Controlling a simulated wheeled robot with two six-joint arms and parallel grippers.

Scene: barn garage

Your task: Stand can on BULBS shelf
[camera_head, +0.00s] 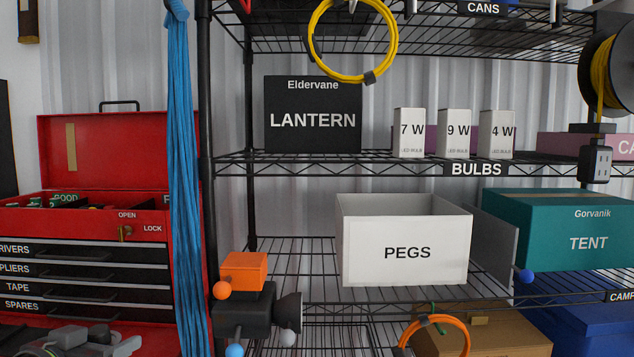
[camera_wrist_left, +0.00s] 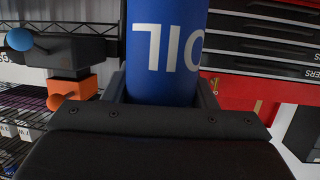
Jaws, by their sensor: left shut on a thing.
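A blue can with white OIL lettering (camera_wrist_left: 165,50) is between the fingers of my left gripper (camera_wrist_left: 160,92) in the left wrist view. The lettering reads upside down there. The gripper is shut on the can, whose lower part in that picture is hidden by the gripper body. I cannot make out the can in the head view. The BULBS shelf (camera_head: 330,163) is a black wire shelf with a black BULBS label (camera_head: 477,169) on its front edge. My right gripper is not in view.
The BULBS shelf holds a black LANTERN box (camera_head: 313,135) and three white bulb boxes (camera_head: 454,140), with a narrow gap between. A yellow cable coil (camera_head: 316,45) hangs above. A red tool chest (camera_head: 115,150) and blue rope (camera_head: 184,170) are left.

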